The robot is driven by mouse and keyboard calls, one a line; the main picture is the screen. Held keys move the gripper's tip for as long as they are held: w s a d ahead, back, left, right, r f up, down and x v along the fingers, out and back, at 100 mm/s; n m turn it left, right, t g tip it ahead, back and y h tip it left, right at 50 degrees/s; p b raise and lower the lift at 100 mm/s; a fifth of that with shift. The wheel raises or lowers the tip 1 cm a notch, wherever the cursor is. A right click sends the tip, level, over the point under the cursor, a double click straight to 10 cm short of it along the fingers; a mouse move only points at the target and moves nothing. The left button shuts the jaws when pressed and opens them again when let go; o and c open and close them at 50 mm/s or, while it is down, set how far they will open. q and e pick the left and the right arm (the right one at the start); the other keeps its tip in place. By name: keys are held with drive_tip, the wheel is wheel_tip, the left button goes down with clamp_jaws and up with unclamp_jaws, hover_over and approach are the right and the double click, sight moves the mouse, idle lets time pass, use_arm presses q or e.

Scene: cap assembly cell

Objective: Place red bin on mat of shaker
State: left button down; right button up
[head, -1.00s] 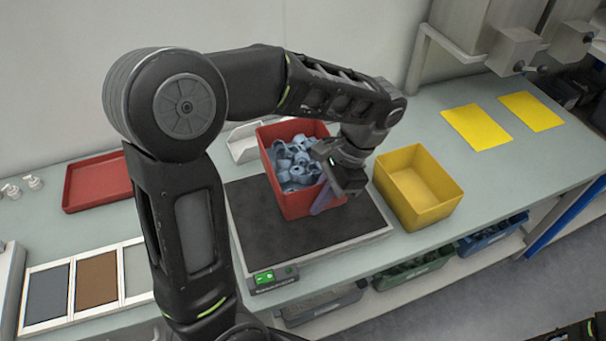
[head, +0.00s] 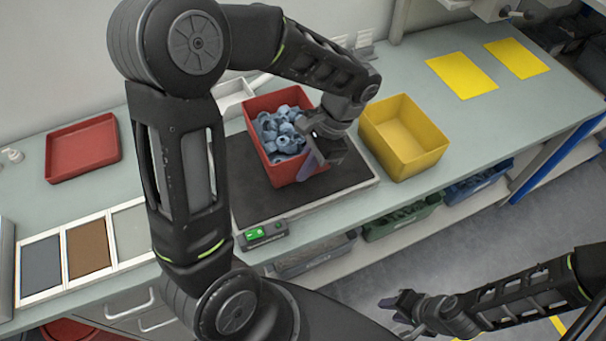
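The red bin (head: 262,106), filled with several blue-grey caps (head: 280,130), is upright over the back right part of the shaker's black mat (head: 262,202). Whether its base touches the mat is hard to tell. The shaker's green-lit control (head: 257,234) is at its front left. My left gripper (head: 312,163) is shut on the bin's right wall, with one purple finger outside it; the inner finger is hidden. My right gripper (head: 400,310) is empty, low in front of the bench, its fingers seemingly apart.
A yellow bin (head: 420,160) stands close to the right of the shaker. A red tray (head: 83,150) lies at the left, with framed colour panels (head: 88,250) in front. Two yellow sheets (head: 462,76) lie at the right. A white holder (head: 234,95) is behind the shaker.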

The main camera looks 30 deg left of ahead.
use_arm(q)
wheel_tip(320, 180, down, 3)
drive_tip(key=shift+f, duration=0.35)
idle(0.3)
drive_tip(key=shift+f, duration=0.15)
drive_tip(key=c, duration=1.6)
unclamp_jaws()
drive_tip(key=shift+c, duration=0.2)
